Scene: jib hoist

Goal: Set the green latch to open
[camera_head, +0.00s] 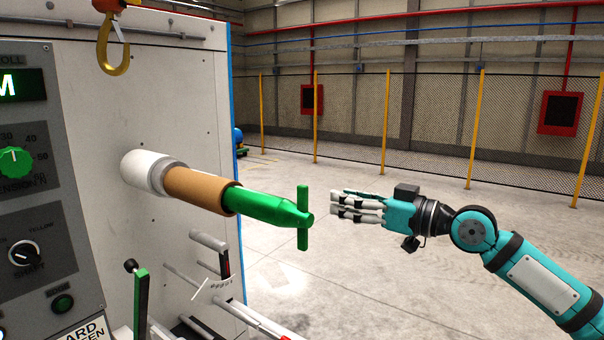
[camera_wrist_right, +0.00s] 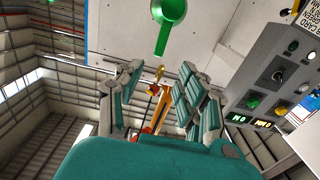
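The green latch (camera_head: 303,231) is an upright bar across the end of a green shaft (camera_head: 262,207). The shaft sticks out of a brown roll on a white spindle from the machine's wall. The latch also shows at the top of the right wrist view (camera_wrist_right: 163,40). My right gripper (camera_head: 333,205) is just right of the latch, apart from it, with its fingers pointing at it. Its fingers (camera_wrist_right: 158,88) are spread and empty in the right wrist view. My left gripper is not in view.
A control panel (camera_head: 60,235) with knobs stands at the left. A yellow hook (camera_head: 114,62) hangs above. A green lever with a black knob (camera_head: 140,300) and metal rollers (camera_head: 209,241) are below the shaft. The floor at the right is open up to a mesh fence.

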